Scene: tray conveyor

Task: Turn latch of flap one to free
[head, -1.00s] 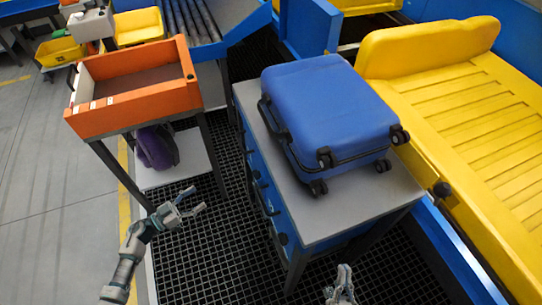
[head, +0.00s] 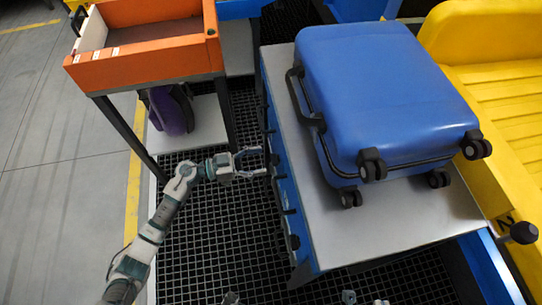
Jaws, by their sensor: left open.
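The grey-topped cabinet (head: 350,240) has a blue side (head: 284,185) facing left, with several small dark fittings along it, seen at a steep angle. I cannot tell which fitting is the latch of flap one, or how it is turned. My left gripper (head: 262,162) is open and empty, its fingers pointing right at the upper part of this blue side. The fingertips are close to a dark fitting; I cannot tell whether they touch. Only small tips of my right gripper (head: 363,299) show at the bottom edge.
A blue suitcase (head: 390,95) with black wheels lies on the cabinet. An orange tray (head: 150,55) on a stand is at upper left, with a purple object (head: 170,112) below. A yellow tray (head: 500,90) is at right. Dark grating (head: 215,255) is clear below my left arm.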

